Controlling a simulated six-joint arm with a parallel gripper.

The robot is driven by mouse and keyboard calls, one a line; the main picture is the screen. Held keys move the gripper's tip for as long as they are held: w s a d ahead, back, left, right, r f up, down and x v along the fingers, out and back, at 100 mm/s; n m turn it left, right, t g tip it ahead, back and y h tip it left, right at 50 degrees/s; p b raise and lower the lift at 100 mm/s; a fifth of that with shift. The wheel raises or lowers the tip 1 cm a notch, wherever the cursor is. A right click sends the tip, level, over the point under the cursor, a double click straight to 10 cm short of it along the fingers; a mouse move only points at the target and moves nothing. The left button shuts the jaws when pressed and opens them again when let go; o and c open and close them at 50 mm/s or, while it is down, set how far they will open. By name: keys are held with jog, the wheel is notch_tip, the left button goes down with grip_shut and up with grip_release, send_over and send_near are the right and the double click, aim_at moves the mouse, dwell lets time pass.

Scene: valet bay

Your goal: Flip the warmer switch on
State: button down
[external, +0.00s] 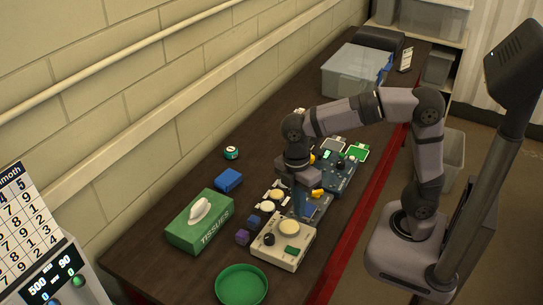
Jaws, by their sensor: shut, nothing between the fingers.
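A beige box (282,242) with a pale round top, a dark knob and a green piece (292,249) stands near the front of the dark bench; it may be the warmer. I cannot tell which part is its switch or how it is set. My gripper (303,207) points down behind this box, over a cluster of small devices. It is shut and empty. Its fingertips are small and hard to make out, and I cannot tell whether they touch anything.
A blue board (338,172) with coloured parts lies behind my gripper. A green tissue box (200,222), a blue block (228,180) and a green round tray (241,286) stand to the left and front. A clear bin (352,72) stands at the back. Bare bench lies along the wall.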

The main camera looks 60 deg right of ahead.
aim_at(298, 252)
jog(key=a+r+n, duration=0.3)
jog(key=a+r, duration=0.1)
jog(key=shift+s+a+n, duration=0.15)
jog(key=shift+a+n, duration=0.1)
jog(key=shift+n, duration=0.15)
jog(key=shift+f, duration=0.15)
jog(key=f+p, duration=0.1)
jog(key=f, duration=0.3)
jog(key=s+f+p, duration=0.1)
jog(key=f, duration=0.4)
jog(key=f+p, duration=0.1)
jog(key=f, duration=0.3)
jog(key=shift+s+f, duration=0.35)
jog(key=shift+f, duration=0.05)
jog(key=shift+s+f, duration=0.15)
jog(key=shift+f, duration=0.2)
jog(key=shift+r, duration=0.15)
